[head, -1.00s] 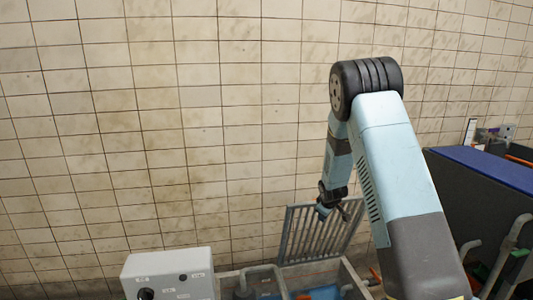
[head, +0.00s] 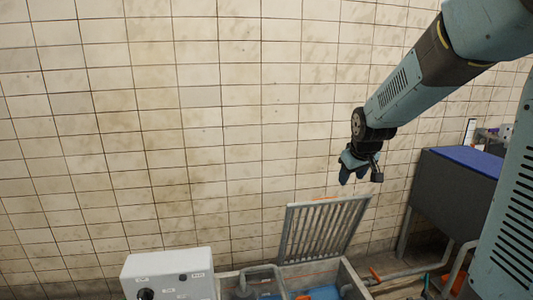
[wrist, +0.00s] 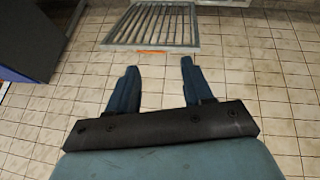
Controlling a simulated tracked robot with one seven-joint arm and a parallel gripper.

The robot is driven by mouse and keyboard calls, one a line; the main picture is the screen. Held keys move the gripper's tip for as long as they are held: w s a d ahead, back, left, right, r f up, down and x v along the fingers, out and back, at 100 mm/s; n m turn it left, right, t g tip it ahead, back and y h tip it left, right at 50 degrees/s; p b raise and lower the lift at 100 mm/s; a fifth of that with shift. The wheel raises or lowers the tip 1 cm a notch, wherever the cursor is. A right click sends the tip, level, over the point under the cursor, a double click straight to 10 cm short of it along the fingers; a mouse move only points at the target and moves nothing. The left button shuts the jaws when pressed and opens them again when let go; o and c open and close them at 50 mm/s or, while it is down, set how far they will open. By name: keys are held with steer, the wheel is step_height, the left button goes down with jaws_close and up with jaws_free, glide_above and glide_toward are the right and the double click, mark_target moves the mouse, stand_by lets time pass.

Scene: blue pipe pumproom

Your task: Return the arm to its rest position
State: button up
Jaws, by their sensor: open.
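My gripper (head: 359,172) hangs from my bent arm in front of the tiled wall, above and right of the raised metal grate in the head view. In the wrist view my gripper (wrist: 160,82) shows two blue fingers spread apart with nothing between them. The grate (wrist: 155,25) lies beyond the fingertips there, and it also shows in the head view (head: 322,228). My gripper touches nothing that I can see.
A grey control box (head: 168,274) stands at the lower left beside a pit (head: 230,275) with pipes. A dark bench with a blue top (head: 465,158) stands at the right. The tiled wall (head: 180,110) is bare at left.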

steer(key=s+r+m, duration=0.2)
steer(key=s+r, duration=0.1)
steer(key=s, duration=1)
steer(key=s+a+r+m, duration=0.1)
steer(key=s+r, duration=0.3)
steer(key=s, duration=1)
steer(key=shift+s+a+m, duration=0.2)
steer(key=shift+s+m, duration=0.1)
steer(key=shift+m, duration=0.1)
steer(key=shift+c, duration=0.4)
